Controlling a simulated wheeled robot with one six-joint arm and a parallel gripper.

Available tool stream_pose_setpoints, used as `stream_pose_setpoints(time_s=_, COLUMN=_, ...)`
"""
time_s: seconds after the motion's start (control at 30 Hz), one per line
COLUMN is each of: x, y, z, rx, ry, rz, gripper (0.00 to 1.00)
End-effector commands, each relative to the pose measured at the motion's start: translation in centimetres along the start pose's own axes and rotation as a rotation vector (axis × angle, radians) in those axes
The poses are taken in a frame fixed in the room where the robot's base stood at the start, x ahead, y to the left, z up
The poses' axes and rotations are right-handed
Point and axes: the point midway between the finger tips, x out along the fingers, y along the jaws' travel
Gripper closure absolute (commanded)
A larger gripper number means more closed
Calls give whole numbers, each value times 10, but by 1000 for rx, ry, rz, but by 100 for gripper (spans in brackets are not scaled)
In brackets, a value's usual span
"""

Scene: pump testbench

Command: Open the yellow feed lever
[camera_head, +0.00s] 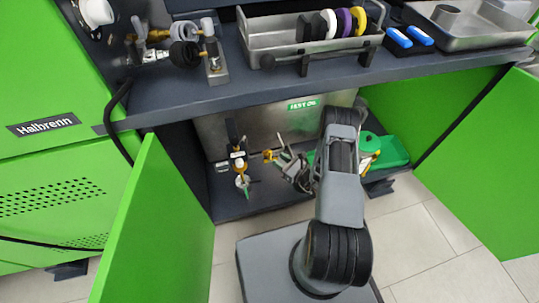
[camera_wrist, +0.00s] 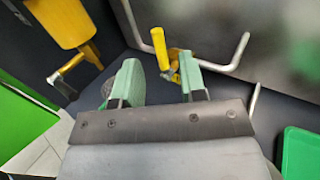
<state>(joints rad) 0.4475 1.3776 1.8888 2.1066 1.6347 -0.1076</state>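The yellow feed lever (camera_wrist: 160,46) shows in the wrist view as a short yellow handle, standing tilted on a yellow fitting beside a bent grey pipe. It lies ahead of my gripper (camera_wrist: 157,76), near the gap between the fingertips and closer to the right finger. My gripper is open, its two green-padded fingers apart, with nothing between them. I cannot tell whether the right fingertip touches the yellow fitting behind it. In the head view the lever is a small yellow spot (camera_head: 268,155) under the bench, left of my gripper (camera_head: 290,165), which is partly hidden by my arm.
A yellow cylinder (camera_wrist: 62,20) with a lever below it stands at the left. A green tray (camera_wrist: 302,155) lies at the right. A metal tank (camera_head: 225,130) stands behind. Open green doors (camera_head: 160,225) flank the cabinet, and the bench top (camera_head: 240,92) overhangs it.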

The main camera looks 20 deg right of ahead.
Motion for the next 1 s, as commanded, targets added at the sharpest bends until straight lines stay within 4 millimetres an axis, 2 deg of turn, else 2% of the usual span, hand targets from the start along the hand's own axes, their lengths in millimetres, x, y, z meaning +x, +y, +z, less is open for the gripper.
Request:
stream_pose_setpoints(time_s=0.03, x=10, y=1, z=-2, rx=-3, ry=-1, rz=5, gripper=62)
stream_pose_setpoints(time_s=0.2, x=36, y=2, z=-1, rx=-1, ry=-2, rz=6, gripper=62)
stream_pose_setpoints(time_s=0.4, x=54, y=2, z=0, rx=0, ry=0, rz=5, gripper=62)
stream_pose_setpoints(time_s=0.83, x=60, y=2, z=0, rx=0, ry=-1, rz=5, gripper=62)
stream_pose_setpoints(time_s=1.0, x=60, y=2, z=0, rx=0, ry=0, rz=5, gripper=78)
